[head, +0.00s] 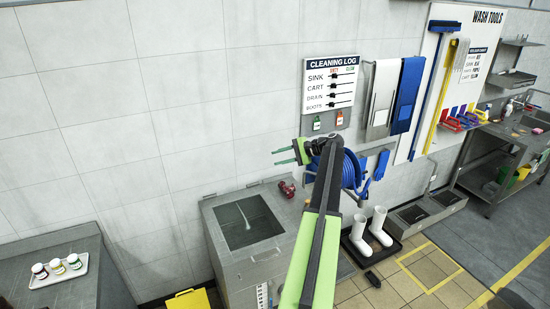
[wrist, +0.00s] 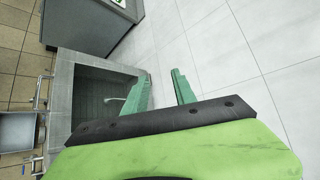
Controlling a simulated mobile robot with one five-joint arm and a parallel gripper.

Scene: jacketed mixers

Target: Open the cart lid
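My gripper (head: 277,156) is raised in front of the wall, left of the blue hose reel, in the head view. In the wrist view its two green fingers (wrist: 161,84) are apart with nothing between them. A grey metal box with side rails (wrist: 18,130) shows at the left edge of the wrist view, beside the sink. It may be the cart, but it is cut off and I cannot tell its lid. My gripper is well apart from it. I cannot make out a cart in the head view.
A sink unit (head: 222,217) stands below my gripper, with a red fitting (head: 287,188) at its back corner. White boots (head: 380,228) stand in a tray to the right. A side counter holds a white tray of jars (head: 59,283). Tiled floor lies open at lower right.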

